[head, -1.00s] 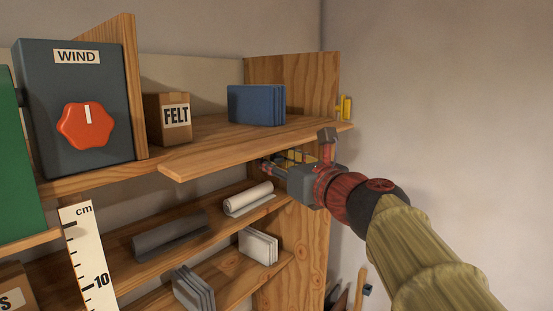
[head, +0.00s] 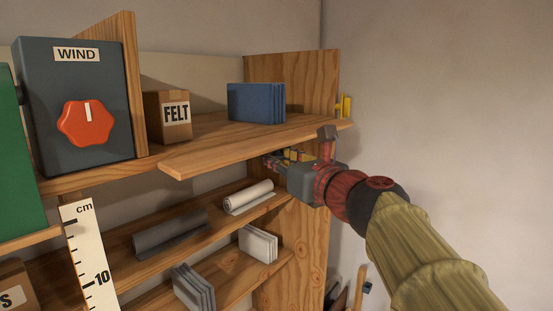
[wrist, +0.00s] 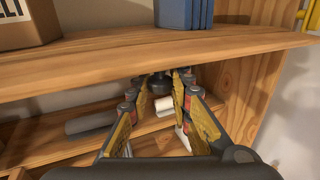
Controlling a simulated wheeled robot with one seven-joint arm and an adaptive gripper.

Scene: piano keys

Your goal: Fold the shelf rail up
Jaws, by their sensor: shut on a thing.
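The shelf rail (head: 240,153) is a long wooden strip along the front of the upper shelf, sticking out roughly flat. It also crosses the wrist view (wrist: 110,72). My gripper (head: 280,159) is beneath the rail, towards its right end, pointing in at the shelves. In the wrist view its yellow-padded fingers (wrist: 160,77) close in from both sides on a dark rounded knob (wrist: 159,85) under the rail. The fingers partly cover the knob, and how it joins the rail is hidden.
A blue stack of books (head: 255,103), a FELT box (head: 167,117) and a grey WIND box (head: 75,110) stand on the upper shelf. A white roll (head: 248,197) and grey roll (head: 170,232) lie below. The right wall (head: 450,100) is bare.

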